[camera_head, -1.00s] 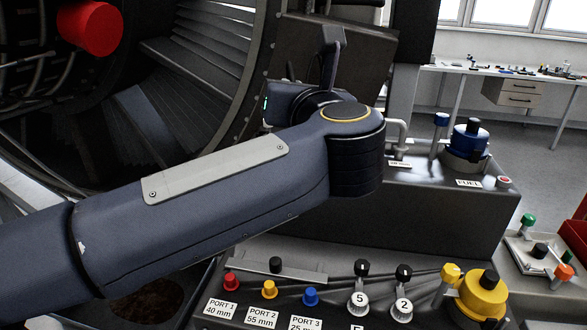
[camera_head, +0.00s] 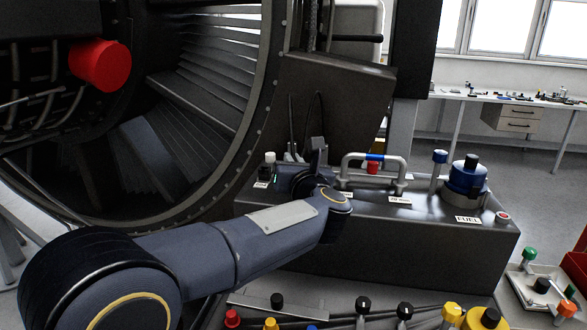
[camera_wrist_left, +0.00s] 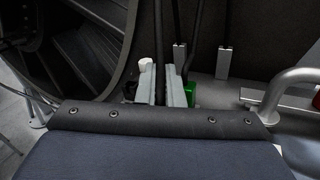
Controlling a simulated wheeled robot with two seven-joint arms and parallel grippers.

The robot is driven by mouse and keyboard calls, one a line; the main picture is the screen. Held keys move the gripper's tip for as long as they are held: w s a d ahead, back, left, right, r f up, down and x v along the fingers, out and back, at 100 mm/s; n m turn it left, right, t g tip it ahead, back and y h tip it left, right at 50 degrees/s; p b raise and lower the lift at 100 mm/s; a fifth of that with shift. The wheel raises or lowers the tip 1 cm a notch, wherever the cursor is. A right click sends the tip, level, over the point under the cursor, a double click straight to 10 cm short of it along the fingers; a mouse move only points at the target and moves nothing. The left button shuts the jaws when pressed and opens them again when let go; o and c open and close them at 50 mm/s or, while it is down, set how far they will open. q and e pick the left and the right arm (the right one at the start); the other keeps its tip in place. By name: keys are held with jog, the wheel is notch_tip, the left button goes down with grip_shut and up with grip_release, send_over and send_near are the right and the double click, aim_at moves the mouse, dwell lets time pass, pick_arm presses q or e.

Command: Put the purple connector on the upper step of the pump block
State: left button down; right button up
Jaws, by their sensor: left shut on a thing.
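The pump block (camera_head: 440,237) is a dark grey stepped block in the middle of the head view; fittings stand on its upper step. My left gripper (camera_wrist_left: 167,92) is over the back left part of this step, shut on a narrow dark thing that runs up between its fingers in the wrist view. In the head view my own wrist hides the fingertips. No purple shows, so I cannot tell whether the held thing is the purple connector. My right gripper is not in view.
A blue valve (camera_head: 467,178) is at right. A green thing (camera_wrist_left: 191,95) sits close beside the fingers. Grey-ended cables (camera_wrist_left: 225,62) hang behind.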

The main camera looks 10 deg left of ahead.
pick_arm(q)
jog(key=shift+f, duration=0.95)
jog(key=shift+f+b, duration=0.25)
jog(key=shift+b, duration=0.1)
jog(key=c, duration=1.8)
grip_release()
jog(key=shift+r, duration=0.1)
